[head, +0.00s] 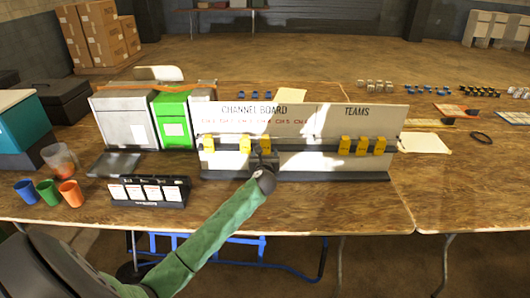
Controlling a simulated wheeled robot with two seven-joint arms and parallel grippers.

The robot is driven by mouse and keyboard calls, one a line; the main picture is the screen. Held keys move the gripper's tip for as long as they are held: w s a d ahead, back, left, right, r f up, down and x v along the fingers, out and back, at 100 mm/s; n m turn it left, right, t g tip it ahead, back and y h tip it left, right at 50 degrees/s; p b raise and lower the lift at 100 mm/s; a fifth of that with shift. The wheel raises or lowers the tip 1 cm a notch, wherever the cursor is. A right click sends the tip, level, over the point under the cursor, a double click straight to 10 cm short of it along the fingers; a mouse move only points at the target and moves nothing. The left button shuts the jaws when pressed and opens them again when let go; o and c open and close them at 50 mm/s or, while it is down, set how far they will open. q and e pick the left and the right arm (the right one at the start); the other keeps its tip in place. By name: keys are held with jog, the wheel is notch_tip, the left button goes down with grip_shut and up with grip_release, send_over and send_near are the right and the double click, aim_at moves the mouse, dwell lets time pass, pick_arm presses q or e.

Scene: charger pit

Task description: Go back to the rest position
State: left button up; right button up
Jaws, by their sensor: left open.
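My left arm reaches up from the lower left to the channel board (310,121). My left gripper (263,158) is open in front of the board's lower middle, just below two yellow blocks (246,143). Whether it touches the board or a block cannot be told, as the wrist hides part of the fingers. Another yellow block (209,144) sits at the left end of the board's rail, and several more (362,146) sit under the word TEAMS. My right gripper is not in view.
A black card rack (147,191) and orange (70,193), green (48,192) and blue (27,191) cups stand left of the board. Grey and green bins (173,119) stand behind the rack. The table (470,190) is clear at the front right. Cardboard boxes (100,35) stand behind.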

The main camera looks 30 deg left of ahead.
pick_arm(q)
jog(key=s+d+f+n+g+h, duration=0.25)
jog(key=s+d+f+n, duration=0.45)
jog(key=s, duration=0.4)
jog(key=s+d+f+n+g+h, duration=0.1)
jog(key=s+d+f+n+g, duration=0.2)
jog(key=s+d+f+n, duration=0.65)
jog(key=s+d+r+n+g+h, duration=0.1)
jog(key=s+d+n+g+h, duration=0.35)
jog(key=s, duration=0.85)
jog(key=s+d+r+n+g+h, duration=0.1)
jog(key=s+d+n, duration=0.6)
jog(key=s, duration=0.6)
jog(key=s+d+f, duration=0.1)
jog(key=f, duration=1.1)
jog(key=s+d+f+g, duration=0.1)
jog(key=s+f, duration=0.1)
jog(key=f, duration=1.1)
jog(key=s+d+f+g, duration=0.1)
jog(key=s+f, duration=0.1)
jog(key=f, duration=1)
jog(key=shift+s+d+f, duration=0.25)
jog(key=shift+d+f, duration=0.05)
